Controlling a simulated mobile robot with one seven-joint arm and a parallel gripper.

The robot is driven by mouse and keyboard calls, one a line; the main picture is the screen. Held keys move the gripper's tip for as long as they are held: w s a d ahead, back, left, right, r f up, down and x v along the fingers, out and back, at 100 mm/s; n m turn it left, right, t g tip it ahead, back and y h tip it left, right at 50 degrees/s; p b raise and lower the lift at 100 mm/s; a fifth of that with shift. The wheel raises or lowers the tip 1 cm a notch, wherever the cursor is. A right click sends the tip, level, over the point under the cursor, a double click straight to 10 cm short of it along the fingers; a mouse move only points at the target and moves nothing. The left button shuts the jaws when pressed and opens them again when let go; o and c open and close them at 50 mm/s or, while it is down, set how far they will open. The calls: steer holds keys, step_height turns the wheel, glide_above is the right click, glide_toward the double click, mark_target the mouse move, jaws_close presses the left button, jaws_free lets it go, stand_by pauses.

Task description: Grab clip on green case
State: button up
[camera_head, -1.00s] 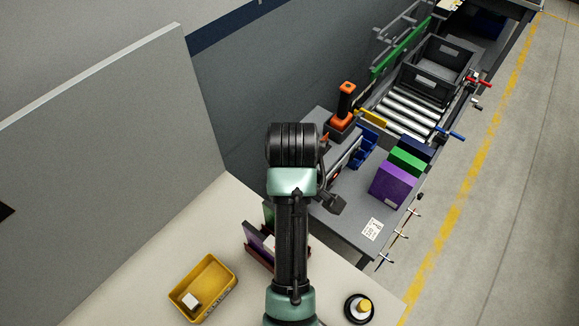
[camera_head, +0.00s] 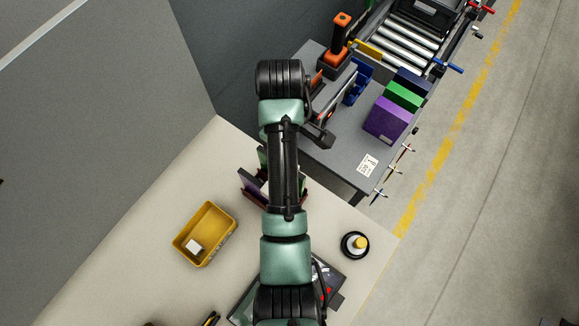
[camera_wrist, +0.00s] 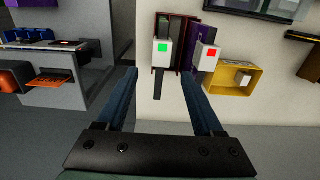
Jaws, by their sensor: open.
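A white clip with a green square (camera_wrist: 162,51) sticks out from a dark case in a dark red rack (camera_wrist: 187,56) in the wrist view. A dark strip hangs below this clip. A second white clip with a red square (camera_wrist: 208,55) is on a purple case (camera_wrist: 202,35) to its right. My gripper (camera_wrist: 158,72) is open and empty, its two blue fingers on either side of the green-marked clip in the picture; contact is not visible. In the head view my arm hides most of the rack; a dark green sliver (camera_head: 262,156) and the purple case (camera_head: 250,187) show beside it.
A yellow bin (camera_head: 181,244) holding a white block (camera_head: 193,246) stands on the pale table. A round black base with a yellow-topped item (camera_head: 360,243) is near its right edge. Green (camera_head: 404,96) and purple (camera_head: 388,122) boxes stand on the grey bench beyond.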

steer(key=shift+s+d+f+p, duration=0.1)
steer(key=shift+f+p, duration=0.5)
steer(key=shift+f, duration=0.85)
steer(key=shift+s+f+p, duration=0.1)
steer(key=shift+f+p, duration=0.45)
steer(key=shift+f, duration=0.85)
jaws_close()
